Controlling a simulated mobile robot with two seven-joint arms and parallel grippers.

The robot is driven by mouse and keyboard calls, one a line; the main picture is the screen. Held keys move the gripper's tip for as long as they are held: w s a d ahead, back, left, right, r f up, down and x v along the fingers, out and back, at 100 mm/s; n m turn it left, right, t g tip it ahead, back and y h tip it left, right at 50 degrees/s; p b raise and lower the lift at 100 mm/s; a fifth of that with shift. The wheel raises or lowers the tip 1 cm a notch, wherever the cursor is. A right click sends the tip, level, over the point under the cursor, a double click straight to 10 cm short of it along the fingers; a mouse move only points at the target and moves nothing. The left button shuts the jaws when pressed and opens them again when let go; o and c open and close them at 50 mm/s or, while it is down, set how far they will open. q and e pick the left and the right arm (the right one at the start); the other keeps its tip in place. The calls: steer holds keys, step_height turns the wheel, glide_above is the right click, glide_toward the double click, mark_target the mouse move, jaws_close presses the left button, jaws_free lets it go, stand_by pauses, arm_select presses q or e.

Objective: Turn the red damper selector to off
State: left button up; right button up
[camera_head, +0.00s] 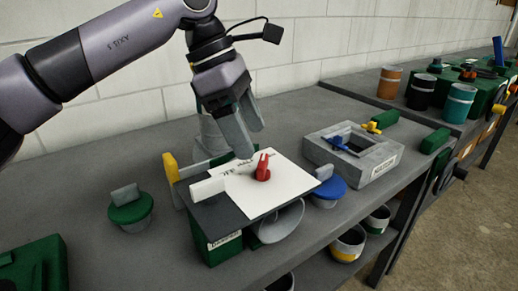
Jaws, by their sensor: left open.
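The red damper selector (263,168) is a small red knob standing on a white plate (254,201). The plate lies on top of a dark box with a green front (216,249) that carries a label, on the grey bench. Markings on the plate are too small to read and partly hidden by my gripper. My left gripper (252,143) is open and points down from above, its fingertips just behind and to the left of the red selector. I cannot tell from this view whether a finger touches it. My right gripper is not in view.
A grey box (381,164) with a blue handle (339,143) stands right of the plate. A blue-topped knob (329,188) sits close to the plate's right, a green one (130,207) to its left. Cans (350,243) stand on the shelf below.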

mark_target(262, 161)
arm_select(q)
steer(key=x, duration=0.4)
steer(key=shift+s+d+f, duration=0.1)
steer(key=shift+d+f, duration=0.15)
steer(key=shift+f, duration=0.25)
steer(key=c, duration=1)
steer(key=shift+c, duration=0.2)
